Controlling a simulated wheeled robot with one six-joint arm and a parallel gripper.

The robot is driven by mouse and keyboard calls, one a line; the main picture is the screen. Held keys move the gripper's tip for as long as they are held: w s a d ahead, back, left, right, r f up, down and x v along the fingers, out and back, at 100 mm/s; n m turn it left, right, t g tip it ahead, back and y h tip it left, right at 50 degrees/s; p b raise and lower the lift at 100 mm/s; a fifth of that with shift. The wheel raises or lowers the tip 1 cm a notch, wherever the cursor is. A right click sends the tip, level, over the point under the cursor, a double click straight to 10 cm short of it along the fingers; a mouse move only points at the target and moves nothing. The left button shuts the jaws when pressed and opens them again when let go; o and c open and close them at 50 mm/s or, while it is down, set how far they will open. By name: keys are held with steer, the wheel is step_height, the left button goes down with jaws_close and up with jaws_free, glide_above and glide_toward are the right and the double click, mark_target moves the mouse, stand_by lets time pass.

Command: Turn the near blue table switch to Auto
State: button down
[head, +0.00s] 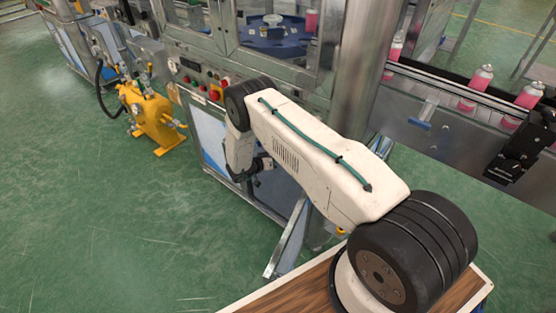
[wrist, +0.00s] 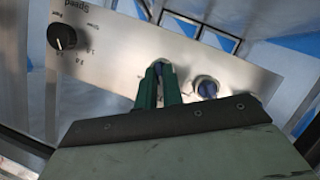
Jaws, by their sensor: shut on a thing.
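In the wrist view a metal control panel (wrist: 110,55) carries two blue switches. My gripper (wrist: 158,75) has its green fingers closed around one blue switch (wrist: 160,66), of which only a little shows between the tips. Its label and exact setting are hidden by the fingers. The other blue switch (wrist: 207,88) is free, just right of the fingers, in a round metal collar. In the head view my gripper (head: 258,163) is low against the front of the machine, partly hidden by my arm, and the switches cannot be seen there.
A black speed knob (wrist: 62,37) is at the panel's left. In the head view a red button (head: 214,94) sits on the machine front, a yellow pump (head: 152,118) stands left on open green floor, and pink cans (head: 480,78) ride a conveyor at right.

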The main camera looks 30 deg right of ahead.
steer(key=shift+n+g+h, duration=0.4)
steer(key=shift+n, duration=0.5)
steer(key=shift+w, duration=0.1)
steer(key=c, duration=1.5)
jaws_free()
steer(key=shift+c, duration=0.2)
steer(key=shift+a, duration=0.15)
steer(key=v, duration=0.7)
steer(key=shift+a, duration=0.25)
